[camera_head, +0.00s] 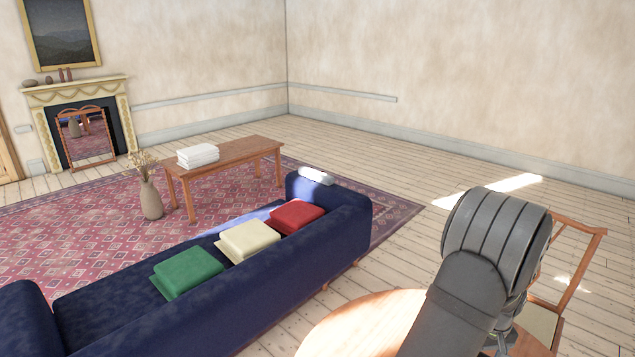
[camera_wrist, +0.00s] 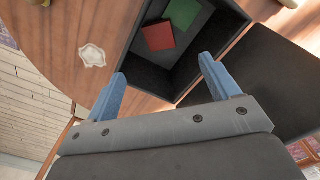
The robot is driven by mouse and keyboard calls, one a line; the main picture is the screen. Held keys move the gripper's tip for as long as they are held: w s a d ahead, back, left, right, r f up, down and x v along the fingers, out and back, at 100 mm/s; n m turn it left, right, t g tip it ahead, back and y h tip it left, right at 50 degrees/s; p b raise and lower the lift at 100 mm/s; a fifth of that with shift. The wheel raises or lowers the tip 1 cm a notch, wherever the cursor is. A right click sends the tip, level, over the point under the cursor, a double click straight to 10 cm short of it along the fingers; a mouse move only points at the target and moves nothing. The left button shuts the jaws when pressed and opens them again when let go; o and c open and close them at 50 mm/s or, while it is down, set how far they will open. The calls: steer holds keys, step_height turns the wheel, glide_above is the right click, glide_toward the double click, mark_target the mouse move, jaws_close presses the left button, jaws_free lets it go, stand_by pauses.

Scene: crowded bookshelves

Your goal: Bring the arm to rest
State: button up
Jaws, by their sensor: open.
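My arm (camera_head: 490,260) is bent at the lower right of the head view, above the round wooden table. In the wrist view my gripper (camera_wrist: 163,68) is open, with two blue fingers spread apart and nothing between them. It points toward a dark open box (camera_wrist: 215,75) on the table. A red block-like item (camera_wrist: 158,36) and a green one (camera_wrist: 182,13) lie inside the box. In the head view the arm hides the gripper and the box.
The round table (camera_head: 345,325) also bears a pale scalloped piece (camera_wrist: 92,56). A wooden chair (camera_head: 580,265) stands close to the right of my arm. A blue sofa (camera_head: 110,330) with green, cream and red cushions is to the left. Bare floor (camera_head: 420,170) lies beyond.

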steer(key=w+d+r+m, duration=0.1)
steer(key=w+d+r, duration=0.2)
steer(key=w+r, duration=0.4)
steer(key=w+a+r+m, duration=0.1)
steer(key=w+a+r, duration=0.3)
steer(key=w+a, duration=0.3)
steer(key=a, duration=1)
steer(key=w+a+r+m, duration=0.1)
steer(key=w+a, duration=0.2)
steer(key=a, duration=0.9)
steer(key=w+a, duration=0.3)
steer(key=a, duration=0.9)
steer(key=shift+r, duration=0.4)
steer(key=shift+s, duration=0.1)
